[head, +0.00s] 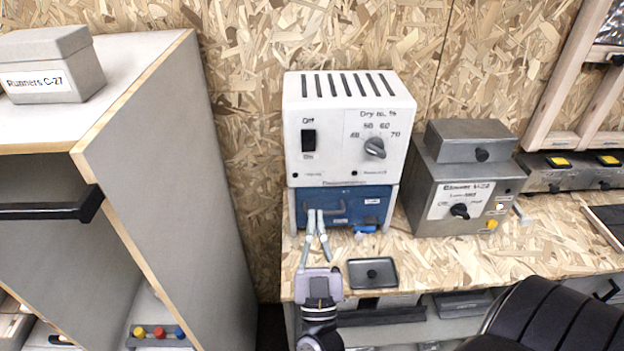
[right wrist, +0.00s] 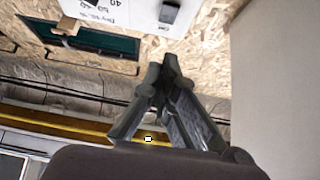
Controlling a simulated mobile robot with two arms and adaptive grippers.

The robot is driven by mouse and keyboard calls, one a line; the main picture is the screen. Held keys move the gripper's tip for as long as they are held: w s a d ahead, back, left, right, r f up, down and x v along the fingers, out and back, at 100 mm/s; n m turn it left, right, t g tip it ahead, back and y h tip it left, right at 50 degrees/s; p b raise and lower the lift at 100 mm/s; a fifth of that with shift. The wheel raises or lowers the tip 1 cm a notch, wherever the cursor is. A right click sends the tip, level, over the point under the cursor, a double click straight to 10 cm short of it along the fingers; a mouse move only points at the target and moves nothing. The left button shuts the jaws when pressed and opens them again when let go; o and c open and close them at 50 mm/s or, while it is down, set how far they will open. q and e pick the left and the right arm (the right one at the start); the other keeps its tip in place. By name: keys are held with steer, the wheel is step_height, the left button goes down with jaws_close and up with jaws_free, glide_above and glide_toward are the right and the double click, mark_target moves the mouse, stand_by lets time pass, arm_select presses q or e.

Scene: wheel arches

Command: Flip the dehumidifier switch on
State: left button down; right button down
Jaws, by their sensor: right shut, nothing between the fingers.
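The dehumidifier (head: 345,110) is a white box with slots on top, a dial marked "Dry to, %" and a black rocker switch (head: 308,141). "Off" is printed above the switch and "On" below it; I cannot tell which way the rocker is set. My right gripper (head: 317,213) is shut and empty. In the head view its tips show lower than the switch, over the blue unit's front. In the right wrist view the gripper (right wrist: 165,65) points toward the white box (right wrist: 120,10) and the dark switch (right wrist: 170,11), with a gap visible. My left gripper is out of view.
A grey cabinet (head: 170,150) stands left. A dark ribbed shape (head: 545,320) fills the lower right.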

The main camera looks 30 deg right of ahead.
mark_target(311, 139)
steer(key=p+x, duration=0.1)
steer(key=x, duration=0.3)
steer(key=w+f+p+x, duration=0.1)
steer(key=p+x, duration=0.1)
steer(key=x, duration=0.2)
steer(key=d+f+p+x, duration=0.1)
steer(key=x, duration=0.3)
steer(key=shift+w+p, duration=0.35)
steer(key=shift+w, duration=0.15)
steer(key=shift+f, duration=0.1)
steer(key=b, duration=0.2)
steer(key=f+t+b, duration=0.1)
steer(key=b, duration=0.1)
steer(key=shift+w+d+f+h, duration=0.1)
steer(key=shift+w+d+h, duration=0.15)
steer(key=shift+w+h, duration=0.1)
steer(key=shift+w+r+p, duration=0.1)
steer(key=shift+r+p, duration=0.3)
steer(key=shift+r, duration=0.05)
